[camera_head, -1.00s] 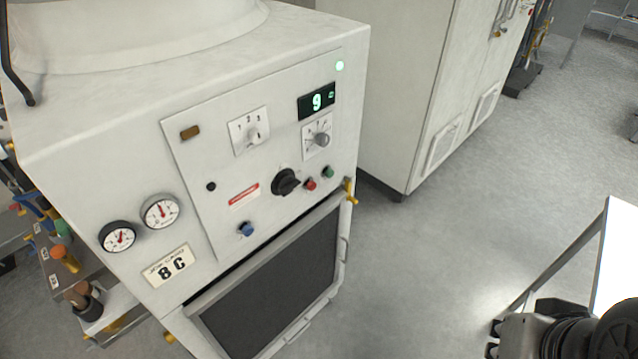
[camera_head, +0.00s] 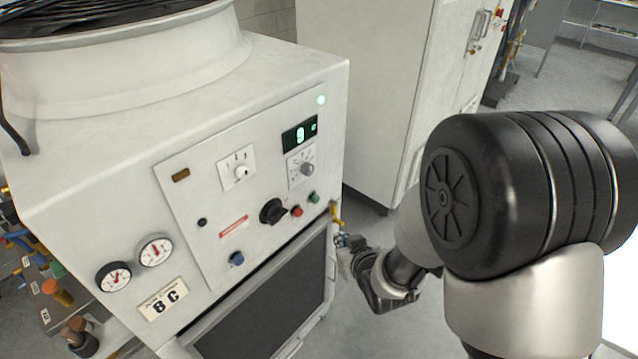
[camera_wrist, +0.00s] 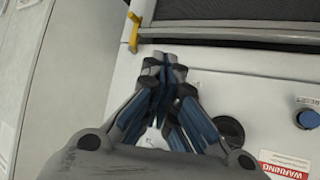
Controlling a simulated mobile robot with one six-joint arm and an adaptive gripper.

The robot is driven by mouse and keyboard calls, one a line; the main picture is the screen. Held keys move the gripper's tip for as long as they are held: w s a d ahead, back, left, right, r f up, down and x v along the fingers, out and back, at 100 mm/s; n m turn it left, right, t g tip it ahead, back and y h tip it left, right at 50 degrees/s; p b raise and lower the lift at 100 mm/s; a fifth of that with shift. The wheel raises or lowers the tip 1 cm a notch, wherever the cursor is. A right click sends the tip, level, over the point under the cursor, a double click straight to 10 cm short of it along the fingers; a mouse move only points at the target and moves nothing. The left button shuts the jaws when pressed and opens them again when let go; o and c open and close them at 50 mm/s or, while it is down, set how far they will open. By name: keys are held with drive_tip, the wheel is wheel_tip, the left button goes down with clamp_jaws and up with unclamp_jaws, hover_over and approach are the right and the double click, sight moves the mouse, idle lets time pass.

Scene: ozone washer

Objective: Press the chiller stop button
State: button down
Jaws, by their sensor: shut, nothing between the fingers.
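The chiller (camera_head: 200,135) is a white cabinet on the left with a front control panel. A red button (camera_head: 297,212), taken as the stop button, sits on it between a black rotary switch (camera_head: 272,211) and a green button (camera_head: 314,197). My gripper (camera_head: 347,241) is shut and empty, just right of the panel's lower right edge and below the red button. In the wrist view my gripper (camera_wrist: 164,66) is over the panel. The rotary switch (camera_wrist: 228,130) shows beside it, and the red and green buttons are hidden. I cannot tell whether the fingertips touch the panel.
A yellow handle (camera_head: 335,213) juts out close to my gripper. A blue button (camera_head: 236,258) sits lower left on the panel. A dark grille (camera_head: 265,315) lies below. A tall white cabinet (camera_head: 375,90) stands behind. A grey floor gap separates the cabinets.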

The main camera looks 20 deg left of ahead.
sight(299, 213)
drive_tip(key=shift+a+f, duration=0.25)
drive_tip(key=shift+a, duration=0.15)
drive_tip(key=shift+a, duration=0.1)
drive_tip(key=w+a, duration=0.3)
drive_tip(key=a, duration=0.4)
drive_tip(key=shift+a, duration=0.4)
drive_tip(key=shift+w+a, duration=0.15)
idle(1.1)
drive_tip(key=shift+w+a, duration=0.15)
drive_tip(key=shift+a, duration=0.1)
